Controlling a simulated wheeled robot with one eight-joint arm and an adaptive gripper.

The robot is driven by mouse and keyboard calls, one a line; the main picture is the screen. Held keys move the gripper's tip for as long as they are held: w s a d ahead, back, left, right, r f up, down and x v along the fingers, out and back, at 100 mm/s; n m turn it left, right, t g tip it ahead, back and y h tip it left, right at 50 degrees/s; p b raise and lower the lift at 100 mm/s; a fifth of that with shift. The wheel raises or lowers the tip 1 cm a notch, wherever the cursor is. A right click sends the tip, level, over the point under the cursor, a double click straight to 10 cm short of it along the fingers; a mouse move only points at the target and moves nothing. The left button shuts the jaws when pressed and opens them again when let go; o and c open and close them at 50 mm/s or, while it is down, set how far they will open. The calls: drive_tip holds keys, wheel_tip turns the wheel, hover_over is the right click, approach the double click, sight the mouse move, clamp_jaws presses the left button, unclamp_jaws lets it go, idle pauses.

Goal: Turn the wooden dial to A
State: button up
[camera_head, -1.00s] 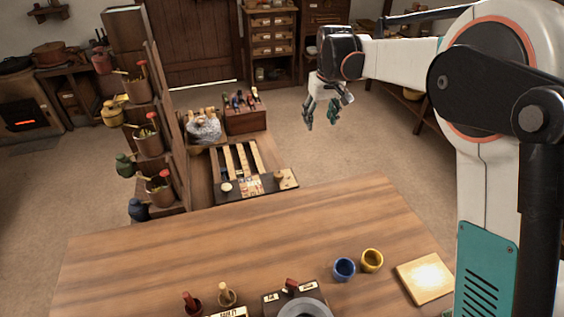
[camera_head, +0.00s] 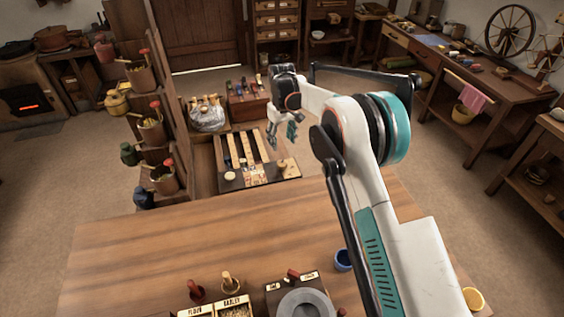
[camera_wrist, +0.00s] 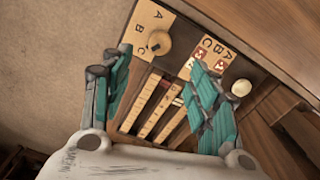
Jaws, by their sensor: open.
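The wooden dial (camera_wrist: 158,43) is a round tan knob on a pale plate (camera_wrist: 143,28) lettered A, B and C. A small dark mark shows on it, but I cannot tell which letter it is set to. In the head view the dial (camera_head: 283,166) sits at the right end of a dark board (camera_head: 232,184). My gripper (camera_head: 281,137) is above and behind the board there, apart from the dial. In the wrist view my gripper (camera_wrist: 159,63) is open and empty, with the dial beyond the gap between its teal fingers.
A second A, B, C panel (camera_wrist: 212,52) with red marks and a cream round knob (camera_wrist: 241,88) are on the same board. Long pale slats (camera_wrist: 151,104) lie beside them. A wooden table (camera_head: 210,235) stands in front, and a rack of pots (camera_head: 150,132) to the left.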

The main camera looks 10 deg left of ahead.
sight(282, 163)
wheel_tip(282, 163, down, 12)
drive_tip(key=b, duration=0.3)
drive_tip(key=shift+c, duration=0.5)
drive_tip(key=c, duration=1)
